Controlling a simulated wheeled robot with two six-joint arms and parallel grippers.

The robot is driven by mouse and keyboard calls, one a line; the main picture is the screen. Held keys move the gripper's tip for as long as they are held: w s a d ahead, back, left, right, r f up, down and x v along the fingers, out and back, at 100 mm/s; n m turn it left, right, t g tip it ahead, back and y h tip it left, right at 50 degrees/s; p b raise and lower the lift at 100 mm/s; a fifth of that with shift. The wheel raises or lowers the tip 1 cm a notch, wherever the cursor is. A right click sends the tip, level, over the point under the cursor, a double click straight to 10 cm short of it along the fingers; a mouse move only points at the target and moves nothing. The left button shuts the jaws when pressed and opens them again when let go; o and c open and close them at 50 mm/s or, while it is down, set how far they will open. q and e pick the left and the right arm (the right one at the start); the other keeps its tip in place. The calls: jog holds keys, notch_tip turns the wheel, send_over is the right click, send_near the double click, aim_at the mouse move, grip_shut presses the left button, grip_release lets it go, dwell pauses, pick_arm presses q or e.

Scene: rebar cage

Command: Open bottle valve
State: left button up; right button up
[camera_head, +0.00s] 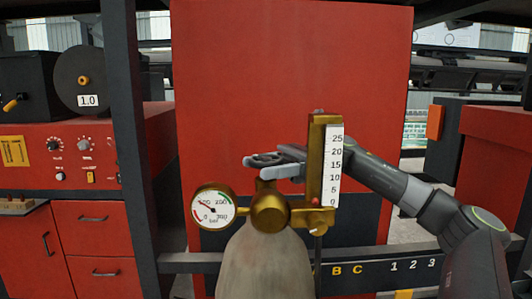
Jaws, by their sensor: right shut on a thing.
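The gas bottle (265,268) stands upright at the bottom centre, with a greyish rounded top. On it sits a brass regulator body (269,212) with a round white pressure gauge (212,209) on its left and a flow scale (334,165) numbered 0 to 25 on its right. The dark valve handwheel (267,158) is above the brass body. My right gripper (262,166) reaches in from the right, behind the flow scale. Its grey fingers are shut on the handwheel, which they partly hide. My left gripper is not in view.
A large red panel (290,70) stands behind the bottle. A dark post (128,130) rises at left, before a red welding machine (60,150) with a wire spool (84,80). A dark rail (400,262) marked with letters and numbers crosses at lower right.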

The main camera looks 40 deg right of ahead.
jog(key=shift+r+n+g+p, duration=0.25)
jog(key=shift+n+g+p, duration=0.65)
jog(key=shift+g, duration=0.3)
jog(key=n+g, duration=0.1)
jog(key=g, duration=0.2)
jog(key=shift+w+f+n+y, duration=0.1)
jog(key=shift+n+y, duration=0.2)
jog(key=shift+n, duration=0.1)
jog(key=n+g+b, duration=0.1)
jog(key=n+g, duration=0.1)
jog(key=g, duration=0.1)
jog(key=shift+f, duration=0.15)
jog(key=shift+n+g+h+b, duration=0.65)
jog(key=shift+n+g, duration=0.25)
jog(key=shift+g, duration=0.6)
jog(key=o, duration=0.9)
jog(key=shift+o, duration=0.2)
